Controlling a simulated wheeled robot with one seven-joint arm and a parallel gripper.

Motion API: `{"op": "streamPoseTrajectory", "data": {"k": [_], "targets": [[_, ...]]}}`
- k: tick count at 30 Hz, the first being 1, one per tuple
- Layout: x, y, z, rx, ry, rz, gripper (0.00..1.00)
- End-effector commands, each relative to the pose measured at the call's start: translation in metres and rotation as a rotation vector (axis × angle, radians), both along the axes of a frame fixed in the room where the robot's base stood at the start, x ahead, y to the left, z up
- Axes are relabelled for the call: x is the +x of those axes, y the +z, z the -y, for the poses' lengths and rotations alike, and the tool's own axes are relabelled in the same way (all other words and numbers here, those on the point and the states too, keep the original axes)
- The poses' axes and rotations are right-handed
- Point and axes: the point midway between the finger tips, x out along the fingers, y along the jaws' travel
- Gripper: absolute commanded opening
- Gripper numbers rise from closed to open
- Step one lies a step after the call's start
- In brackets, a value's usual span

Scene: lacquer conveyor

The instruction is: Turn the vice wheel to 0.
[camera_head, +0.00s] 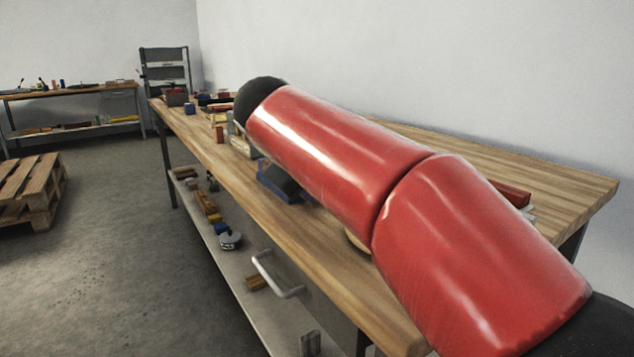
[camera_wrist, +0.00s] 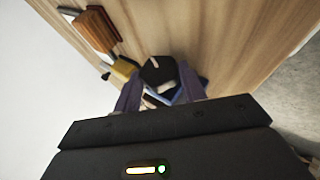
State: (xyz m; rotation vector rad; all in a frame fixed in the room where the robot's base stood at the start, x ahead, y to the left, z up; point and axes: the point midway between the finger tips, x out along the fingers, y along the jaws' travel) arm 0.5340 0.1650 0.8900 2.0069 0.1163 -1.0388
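In the wrist view, a dark, many-sided wheel (camera_wrist: 158,73) with a pale line across its face sits on a blue body (camera_wrist: 190,88), which looks like the vice. My gripper (camera_wrist: 159,84) is open, its two greyish-purple fingers spread on the left and right of the wheel. I cannot tell whether the fingers touch it. No numbers or scale are readable around the wheel. In the head view, a blue and dark object (camera_head: 283,185), likely the same vice, stands on the workbench (camera_head: 315,222), partly behind my red arm. My gripper is hidden in that view.
In the wrist view, brown blocks (camera_wrist: 97,28) and a yellow item (camera_wrist: 123,68) lie near the wheel. A metal drawer handle (camera_head: 276,277) juts from the bench front. A lower shelf (camera_head: 235,268) holds loose items. A pallet (camera_head: 32,187) lies on the floor at left.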

Motion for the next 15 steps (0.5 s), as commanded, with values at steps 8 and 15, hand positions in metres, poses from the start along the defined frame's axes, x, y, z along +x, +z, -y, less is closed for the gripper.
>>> {"op": "streamPoseTrajectory", "data": {"k": [8, 15], "targets": [[-0.0002, -0.0002, -0.0004, 0.001, 0.001, -0.001, 0.63], [0.0000, 0.0001, -0.0001, 0.018, 0.000, -0.015, 0.63]]}}
